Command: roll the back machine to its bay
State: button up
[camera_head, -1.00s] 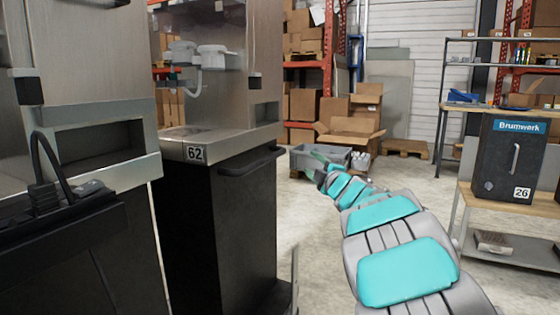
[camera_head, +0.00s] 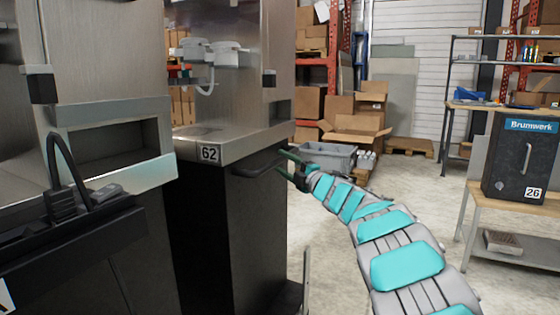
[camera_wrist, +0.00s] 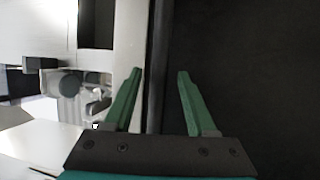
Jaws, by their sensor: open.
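The back machine (camera_head: 230,235) is a tall unit with a steel upper part, a black lower cabinet and a "62" label. It stands at the left of the head view, behind a nearer machine. A dark bar handle (camera_head: 262,166) runs across the top of its cabinet front. My gripper (camera_head: 282,163), with green fingers, is open at the right end of this handle. In the wrist view my gripper (camera_wrist: 160,75) has its two fingers on either side of the dark handle bar (camera_wrist: 157,60). The fingers are apart, and I cannot tell whether either touches the bar.
The nearer machine (camera_head: 110,100) fills the left edge. A bench at right bears a black Brumwerk box (camera_head: 521,160) labelled 26. A grey bin (camera_head: 325,156) and cardboard boxes (camera_head: 350,128) are at the back. Concrete floor (camera_head: 420,190) is clear between machine and bench.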

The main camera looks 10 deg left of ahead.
jog(key=shift+x, duration=1.1)
grip_shut()
jog(key=shift+f, duration=0.1)
dwell(0.6)
